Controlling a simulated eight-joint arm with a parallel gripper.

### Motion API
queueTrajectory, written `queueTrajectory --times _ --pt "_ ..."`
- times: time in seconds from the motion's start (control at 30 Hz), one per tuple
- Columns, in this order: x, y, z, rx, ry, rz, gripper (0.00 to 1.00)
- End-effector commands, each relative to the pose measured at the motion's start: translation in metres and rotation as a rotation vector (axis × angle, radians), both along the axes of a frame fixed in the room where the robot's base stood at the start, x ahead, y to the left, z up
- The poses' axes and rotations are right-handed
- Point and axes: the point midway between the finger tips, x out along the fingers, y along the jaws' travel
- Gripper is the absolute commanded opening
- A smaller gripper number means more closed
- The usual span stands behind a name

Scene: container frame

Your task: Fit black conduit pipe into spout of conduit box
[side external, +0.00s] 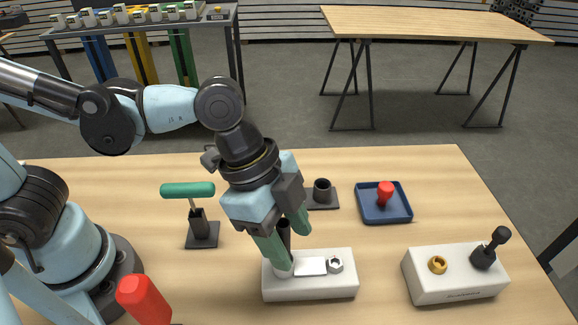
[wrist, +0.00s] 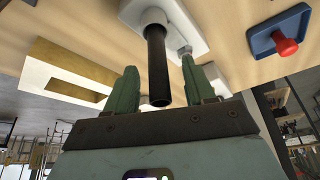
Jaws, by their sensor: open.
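The white conduit box (side external: 310,287) lies on the wooden table, with a round spout at its left end and a grey nut at its right. The black conduit pipe (side external: 285,229) stands roughly upright at the spout, partly hidden by my fingers. In the wrist view, the pipe (wrist: 157,60) runs to the white spout (wrist: 153,15), and its far end appears to be inside it; the depth cannot be told. My gripper (side external: 291,250) is over the box's left end. In the wrist view, the green fingers of my gripper (wrist: 158,66) are open on either side of the pipe, with visible gaps.
A second white box (side external: 455,277) with a yellow fitting and black lever stands right. Behind are a blue tray (side external: 384,214) with a red-knobbed piece, a black holder (side external: 322,193) and a green-handled tool (side external: 188,190). A red object (side external: 145,299) is front left. Table between the boxes is clear.

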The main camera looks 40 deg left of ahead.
Motion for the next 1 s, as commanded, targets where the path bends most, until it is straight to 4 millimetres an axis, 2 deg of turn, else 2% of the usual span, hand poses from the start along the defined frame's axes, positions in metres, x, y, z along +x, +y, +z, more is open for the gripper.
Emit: queueTrajectory --times 0.27,0.8,1.0 --pt "-0.003 0.009 0.021 0.0 0.001 0.002 0.54" --pt "-0.01 0.037 0.09 0.0 0.0 0.002 0.54" --pt "-0.011 0.043 0.107 0.0 0.001 0.002 0.54"
